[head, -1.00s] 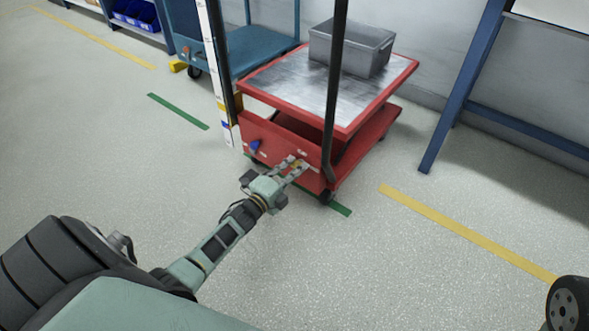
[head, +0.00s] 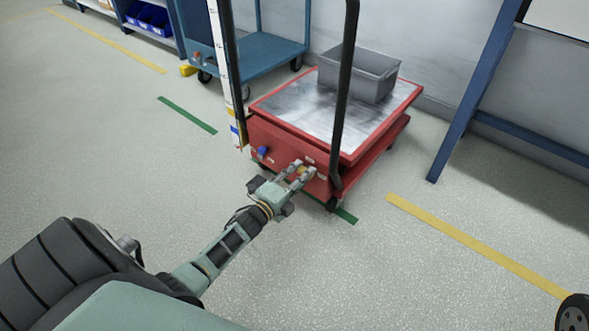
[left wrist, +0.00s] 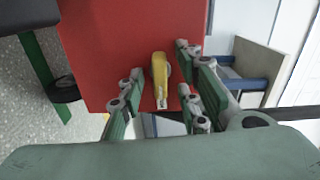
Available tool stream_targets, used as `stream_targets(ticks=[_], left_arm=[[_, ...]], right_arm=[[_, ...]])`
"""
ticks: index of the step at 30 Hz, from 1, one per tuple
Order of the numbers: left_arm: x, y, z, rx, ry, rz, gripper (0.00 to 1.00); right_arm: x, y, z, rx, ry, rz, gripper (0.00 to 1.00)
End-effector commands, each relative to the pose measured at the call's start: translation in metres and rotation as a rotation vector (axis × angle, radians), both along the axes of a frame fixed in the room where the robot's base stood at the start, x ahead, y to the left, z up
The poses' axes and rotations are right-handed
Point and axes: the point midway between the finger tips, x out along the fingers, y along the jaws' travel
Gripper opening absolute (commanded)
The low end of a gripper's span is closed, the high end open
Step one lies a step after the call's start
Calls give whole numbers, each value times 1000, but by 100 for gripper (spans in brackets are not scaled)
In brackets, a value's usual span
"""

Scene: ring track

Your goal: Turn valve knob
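A red lift cart (head: 290,152) stands ahead, with a blue knob (head: 263,152) and a yellow knob on its front panel. My left gripper (head: 304,170) is at this panel, right of the blue knob. In the left wrist view the yellow knob (left wrist: 160,78) is between the open fingers (left wrist: 158,95), with a visible gap on each side. Its long lever lies upright in that picture. In the head view the fingers largely cover the yellow knob. My right gripper is not in view.
A grey bin (head: 358,75) sits on the cart's metal platform (head: 310,105). The cart's black handle posts (head: 345,90) rise close to my left gripper. A blue trolley (head: 262,55) is behind at left, and a blue frame leg (head: 470,100) at right. The floor in front is clear.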

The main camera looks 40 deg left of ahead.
Motion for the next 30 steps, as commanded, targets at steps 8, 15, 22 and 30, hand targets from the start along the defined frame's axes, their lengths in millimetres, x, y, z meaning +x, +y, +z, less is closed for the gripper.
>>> stream_targets(ticks=[8, 15, 22, 30], left_arm=[[-42, 3, -2, -1, 4, 0, 31], [-89, 7, -2, -1, 5, 0, 31], [-113, 9, -1, -1, 2, 0, 31], [-118, 9, -1, -1, 2, 0, 31]], right_arm=[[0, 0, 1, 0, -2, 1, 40], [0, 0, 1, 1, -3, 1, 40], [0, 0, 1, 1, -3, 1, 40], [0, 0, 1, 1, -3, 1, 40]])
